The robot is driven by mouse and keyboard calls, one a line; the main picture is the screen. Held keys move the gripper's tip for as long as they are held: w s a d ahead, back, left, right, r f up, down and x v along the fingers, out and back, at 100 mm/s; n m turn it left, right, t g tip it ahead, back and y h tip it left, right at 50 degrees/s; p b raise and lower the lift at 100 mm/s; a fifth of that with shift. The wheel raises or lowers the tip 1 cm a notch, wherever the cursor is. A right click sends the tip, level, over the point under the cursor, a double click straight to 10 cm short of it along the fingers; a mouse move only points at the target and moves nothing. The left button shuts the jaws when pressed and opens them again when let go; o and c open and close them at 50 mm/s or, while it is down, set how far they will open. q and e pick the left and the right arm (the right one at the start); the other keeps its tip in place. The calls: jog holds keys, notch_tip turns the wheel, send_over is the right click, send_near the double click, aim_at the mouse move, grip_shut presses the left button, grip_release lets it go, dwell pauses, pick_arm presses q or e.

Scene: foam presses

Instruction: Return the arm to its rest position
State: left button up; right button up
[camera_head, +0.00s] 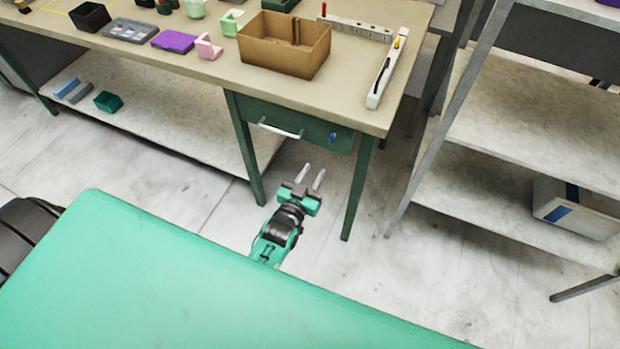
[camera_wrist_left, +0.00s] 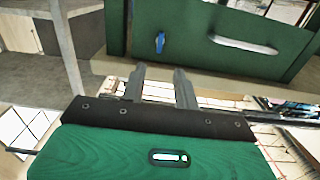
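My left gripper (camera_head: 313,172) is below the workbench in the head view, in front of the space under the green drawer. Its two pale fingers stand apart with nothing between them. In the left wrist view the fingers of my left gripper (camera_wrist_left: 158,76) also show apart and empty, with the green drawer (camera_wrist_left: 130,30) beyond them. The right gripper is in neither view.
The workbench (camera_head: 180,62) has a closed drawer with a white handle (camera_head: 281,131). A brown box (camera_head: 284,45) and several small items lie on top. Green bench legs stand either side of my gripper. A metal shelf (camera_head: 510,120) stands at right.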

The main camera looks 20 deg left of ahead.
pick_arm(q)
jog(key=shift+s, duration=0.55)
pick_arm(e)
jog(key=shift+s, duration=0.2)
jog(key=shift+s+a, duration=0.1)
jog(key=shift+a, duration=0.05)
pick_arm(q)
jog(key=shift+f, duration=0.1)
